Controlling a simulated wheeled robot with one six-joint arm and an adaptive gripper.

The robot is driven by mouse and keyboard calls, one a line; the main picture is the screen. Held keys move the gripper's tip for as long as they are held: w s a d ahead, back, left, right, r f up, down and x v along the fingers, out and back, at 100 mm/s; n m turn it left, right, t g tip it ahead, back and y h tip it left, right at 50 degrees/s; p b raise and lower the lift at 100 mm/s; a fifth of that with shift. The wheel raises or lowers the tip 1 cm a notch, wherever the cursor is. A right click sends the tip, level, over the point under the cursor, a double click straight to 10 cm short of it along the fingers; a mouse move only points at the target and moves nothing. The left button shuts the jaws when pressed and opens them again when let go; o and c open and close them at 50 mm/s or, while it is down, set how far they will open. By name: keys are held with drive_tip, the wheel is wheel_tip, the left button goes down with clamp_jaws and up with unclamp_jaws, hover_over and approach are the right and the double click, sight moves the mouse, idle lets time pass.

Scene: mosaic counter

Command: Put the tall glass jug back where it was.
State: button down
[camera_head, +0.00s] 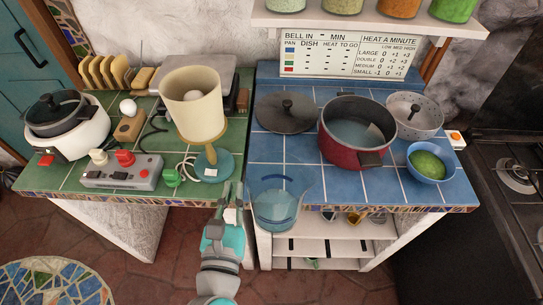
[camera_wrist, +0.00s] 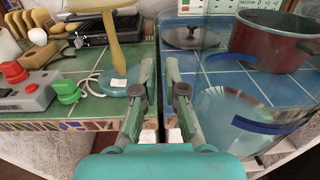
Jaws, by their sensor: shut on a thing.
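The tall glass jug (camera_head: 278,212) is clear with blue bands. It overlaps the front edge of the blue-tiled counter (camera_head: 350,190) in the head view, its lower part showing below that edge. In the wrist view the jug (camera_wrist: 225,105) is large at the right, close beside my gripper (camera_wrist: 159,65). My gripper (camera_head: 233,188) is shut on the jug at its left side, with a narrow gap between the fingers. The clear glass makes the exact grip point hard to see.
On the blue counter are a dark lid (camera_head: 286,112), a red pot (camera_head: 356,130), a speckled pan (camera_head: 413,112) and a blue bowl (camera_head: 427,162). White shelves (camera_head: 325,245) are below.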

sight(267, 196)
drive_tip(key=w+f, duration=0.2)
drive_tip(key=w, duration=0.6)
drive_tip(key=w+f, duration=0.1)
drive_tip(key=w, duration=0.7)
drive_tip(key=shift+w+d+f+y, duration=0.15)
drive_tip(key=shift+w+f+y, duration=0.15)
drive_tip(key=shift+w+f, duration=0.1)
drive_tip(key=c, duration=1.2)
unclamp_jaws()
drive_tip(key=shift+f, duration=0.1)
drive_tip(key=shift+c, duration=0.2)
drive_tip(key=s, duration=1.2)
drive_tip(key=shift+a+r, duration=0.2)
drive_tip(key=shift+r, duration=0.05)
